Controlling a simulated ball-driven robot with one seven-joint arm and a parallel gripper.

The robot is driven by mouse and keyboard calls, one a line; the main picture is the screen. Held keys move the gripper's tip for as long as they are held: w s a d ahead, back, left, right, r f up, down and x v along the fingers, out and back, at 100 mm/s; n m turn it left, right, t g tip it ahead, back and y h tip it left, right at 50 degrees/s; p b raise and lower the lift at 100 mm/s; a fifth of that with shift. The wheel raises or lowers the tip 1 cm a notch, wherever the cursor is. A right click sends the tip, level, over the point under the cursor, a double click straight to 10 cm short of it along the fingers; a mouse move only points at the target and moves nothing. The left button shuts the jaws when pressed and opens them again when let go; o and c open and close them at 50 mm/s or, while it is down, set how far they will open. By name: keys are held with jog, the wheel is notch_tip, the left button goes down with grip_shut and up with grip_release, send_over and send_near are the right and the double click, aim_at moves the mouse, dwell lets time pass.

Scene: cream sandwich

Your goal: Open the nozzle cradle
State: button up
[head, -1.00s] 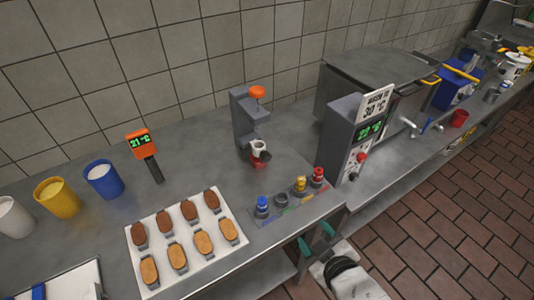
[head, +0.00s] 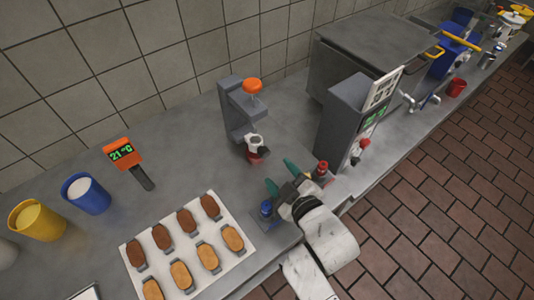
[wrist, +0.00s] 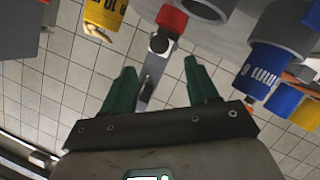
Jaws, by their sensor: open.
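A grey upright stand (head: 236,115) with an orange knob (head: 252,86) on top stands on the counter near the wall. A pale and dark ring-shaped cradle (head: 257,142) sticks out from its lower front, with a red part (head: 254,156) under it. I cannot tell whether the cradle is open or shut. My gripper (head: 281,175) is open and empty, its green fingers apart and pointing toward the cradle, a short gap away. In the wrist view, a red-tipped part (wrist: 171,18) shows beyond and between the fingertips (wrist: 163,82).
A nozzle rack under my gripper holds a blue nozzle (head: 266,208) and a red nozzle (head: 321,168); my arm hides others. A tray (head: 222,258) of several biscuits lies left. A grey machine (head: 345,125) stands right.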

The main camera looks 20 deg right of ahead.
aim_at(266, 155)
jog(key=x, duration=0.8)
jog(key=shift+w+f, duration=0.15)
grip_shut()
dwell(0.3)
